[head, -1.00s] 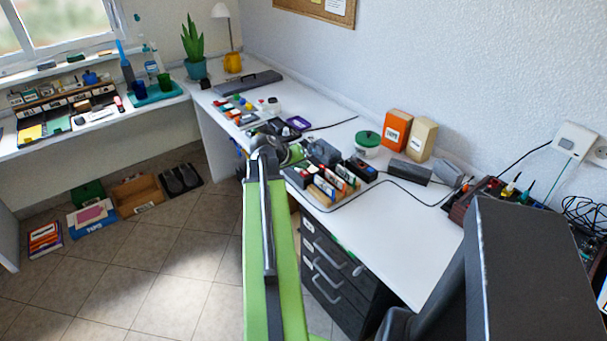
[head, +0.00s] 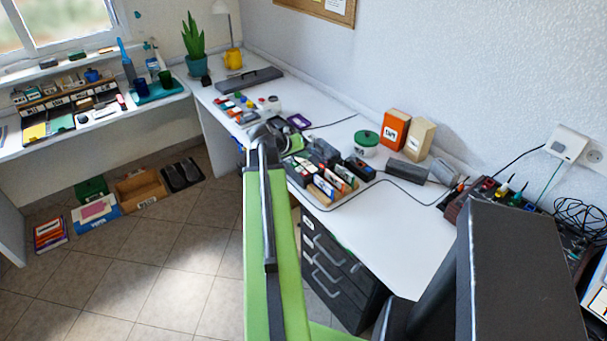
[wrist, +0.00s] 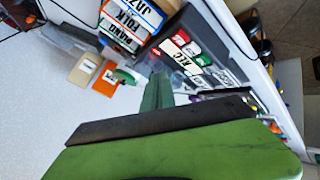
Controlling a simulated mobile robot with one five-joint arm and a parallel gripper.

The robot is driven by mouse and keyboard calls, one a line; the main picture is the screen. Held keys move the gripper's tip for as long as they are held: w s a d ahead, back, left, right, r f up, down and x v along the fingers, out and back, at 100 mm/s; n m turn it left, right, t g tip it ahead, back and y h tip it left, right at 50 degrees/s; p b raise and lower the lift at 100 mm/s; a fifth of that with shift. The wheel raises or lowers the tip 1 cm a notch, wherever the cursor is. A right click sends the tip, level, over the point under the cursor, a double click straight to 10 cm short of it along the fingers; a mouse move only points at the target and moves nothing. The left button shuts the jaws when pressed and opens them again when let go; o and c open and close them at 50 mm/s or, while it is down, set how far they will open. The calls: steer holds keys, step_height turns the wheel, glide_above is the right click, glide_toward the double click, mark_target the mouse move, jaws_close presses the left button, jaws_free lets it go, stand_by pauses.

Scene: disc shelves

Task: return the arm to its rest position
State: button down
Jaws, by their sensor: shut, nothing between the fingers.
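My arm (head: 268,240) reaches forward from the bottom of the head view, green with a dark bar along it. Its far end bends over the long white desk. My gripper (head: 294,143) is partly hidden there behind the dark joint, close to the small items on the desk. In the wrist view my gripper (wrist: 157,92) shows as green and dark parts over the white desktop. It is shut, with nothing held.
Labelled disc boxes (head: 328,180) stand close to the gripper. An orange box (head: 394,130) and a green-lidded tub (head: 366,143) stand behind. Dark drawers (head: 335,270) are under the desk. A plant (head: 194,48) stands at the far corner.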

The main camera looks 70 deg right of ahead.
stand_by(0.3)
steer(key=w+a+n+t+p, duration=0.1)
steer(key=w+a, duration=0.4)
steer(key=w, duration=0.3)
steer(key=w+a+r+n+t, duration=0.15)
steer(key=w+a, duration=0.25)
steer(key=w, duration=0.4)
steer(key=w+a+n+t+p, duration=0.1)
steer(key=w+a+n, duration=0.1)
steer(key=w+a, duration=0.4)
steer(key=w+a+f+n+t+y+p, duration=0.1)
steer(key=w+a+n+t+y, duration=0.15)
steer(key=w+a, duration=1.25)
steer(key=w+a+f+n+y+p, duration=0.1)
steer(key=a+n, duration=0.1)
steer(key=a, duration=1)
steer(key=a+f+n+y, duration=0.1)
steer(key=a+n+y, duration=0.1)
steer(key=a, duration=1)
steer(key=s+a+n+g+y, duration=0.1)
steer(key=s+a, duration=0.2)
steer(key=a, duration=0.3)
steer(key=s+a+f+n+g+y, duration=0.1)
steer(key=s+a+y, duration=0.1)
steer(key=s+a, duration=0.2)
steer(key=a, duration=0.3)
steer(key=shift+f+g, duration=0.15)
steer(key=shift+g, duration=0.25)
